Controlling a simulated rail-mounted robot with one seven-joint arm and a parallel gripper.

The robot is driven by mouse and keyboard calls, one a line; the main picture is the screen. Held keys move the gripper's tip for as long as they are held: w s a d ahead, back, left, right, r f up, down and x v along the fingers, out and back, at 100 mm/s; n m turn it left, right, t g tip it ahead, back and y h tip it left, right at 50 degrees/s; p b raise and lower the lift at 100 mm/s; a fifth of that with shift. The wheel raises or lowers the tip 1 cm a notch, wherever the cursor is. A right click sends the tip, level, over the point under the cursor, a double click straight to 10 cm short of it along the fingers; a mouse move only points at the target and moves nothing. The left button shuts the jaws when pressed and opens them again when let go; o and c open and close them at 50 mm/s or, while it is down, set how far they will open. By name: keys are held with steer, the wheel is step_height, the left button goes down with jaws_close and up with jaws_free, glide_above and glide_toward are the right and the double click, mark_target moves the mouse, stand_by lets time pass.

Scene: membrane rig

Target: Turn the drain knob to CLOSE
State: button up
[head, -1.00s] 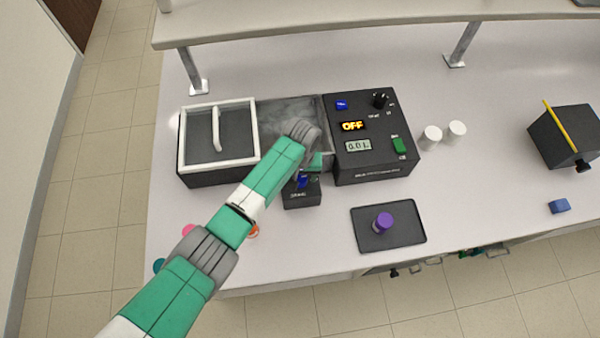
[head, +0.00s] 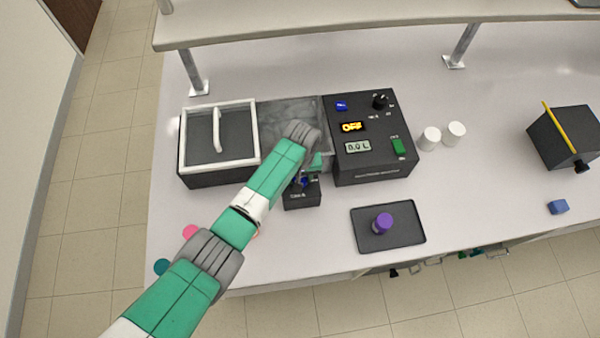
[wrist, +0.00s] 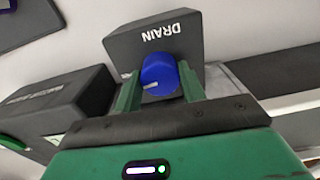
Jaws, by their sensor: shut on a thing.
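The black drain box (head: 302,198) stands at the front of the rig, partly under my arm in the head view. In the wrist view the drain box (wrist: 150,40) shows the word DRAIN upside down. The blue drain knob (wrist: 159,75) sits on it, between the two green fingers of my gripper (wrist: 161,88), which is shut on the knob. A short pale mark shows on the knob, toward its left side in this view. In the head view only a bit of the blue knob (head: 304,181) shows. I cannot read any OPEN or CLOSE marking.
A black control box (head: 372,165) with an OFF display and a 0.0 L readout stands just right of the drain box. A lidded tank (head: 218,160) is at left. A tray (head: 405,236) with a purple-capped item (head: 382,222) lies in front right. Two white cups (head: 430,138) stand farther right.

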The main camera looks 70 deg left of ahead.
steer(key=n+p, duration=0.1)
steer(key=n, duration=1.1)
steer(key=shift+n, duration=2.1)
steer(key=o, duration=1)
steer(key=shift+r, duration=0.1)
step_height(320, 180, up, 8)
steer(key=shift+a+f, duration=0.15)
